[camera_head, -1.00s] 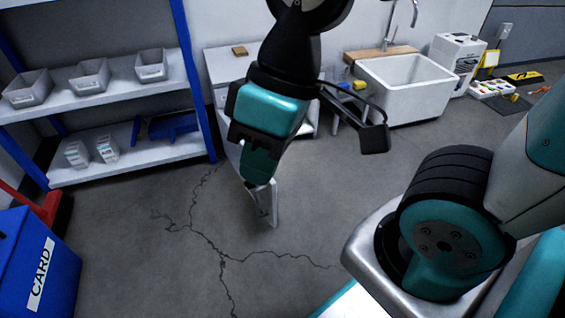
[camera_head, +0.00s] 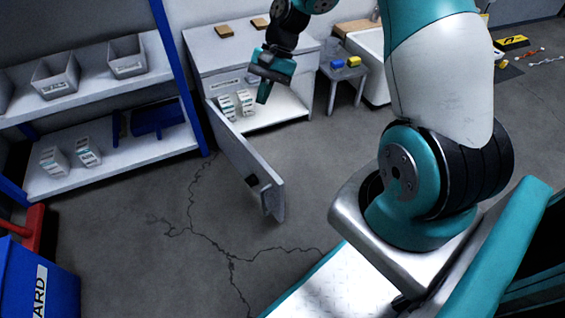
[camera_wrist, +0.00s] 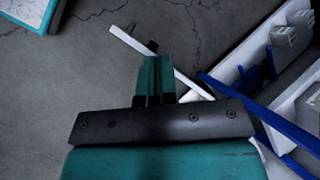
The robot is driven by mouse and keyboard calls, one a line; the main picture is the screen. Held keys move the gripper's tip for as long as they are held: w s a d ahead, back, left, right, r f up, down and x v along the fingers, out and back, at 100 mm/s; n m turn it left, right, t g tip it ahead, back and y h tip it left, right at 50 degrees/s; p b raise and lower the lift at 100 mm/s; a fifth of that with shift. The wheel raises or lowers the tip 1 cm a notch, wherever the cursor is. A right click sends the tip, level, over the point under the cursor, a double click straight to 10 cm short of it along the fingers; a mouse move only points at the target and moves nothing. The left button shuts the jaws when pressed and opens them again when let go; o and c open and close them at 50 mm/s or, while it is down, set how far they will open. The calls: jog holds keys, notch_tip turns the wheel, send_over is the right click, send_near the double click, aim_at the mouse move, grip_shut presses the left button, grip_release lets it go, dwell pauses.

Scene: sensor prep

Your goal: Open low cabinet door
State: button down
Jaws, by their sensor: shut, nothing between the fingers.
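The low white cabinet (camera_head: 212,60) stands against the back wall. Small white boxes (camera_head: 228,106) show inside the lit cabinet. My gripper (camera_head: 263,94) is shut and empty, in front of the cabinet opening and apart from the door handle in the head view.
A shelf unit with blue posts (camera_head: 176,70) stands left of the cabinet, with grey bins (camera_head: 55,80). A stool (camera_head: 344,75) and white sink (camera_head: 370,55) stand to the right. A blue bin (camera_head: 45,285) is at lower left. The cracked floor between is clear.

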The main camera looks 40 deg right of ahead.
jog(key=s+d+f+m+t+y, duration=0.2)
jog(key=s+d+f+m+y, duration=0.15)
jog(key=d+f+m, duration=0.95)
jog(key=a+f+n+b, duration=0.2)
jog(key=a+f+b, duration=0.1)
jog(key=a+f, duration=0.7)
jog(key=shift+f+n+h+b, duration=0.35)
jog(key=shift+f+h, duration=0.1)
jog(key=shift+f, duration=0.75)
jog(key=shift+s+a, duration=0.1)
jog(key=shift+a, duration=0.05)
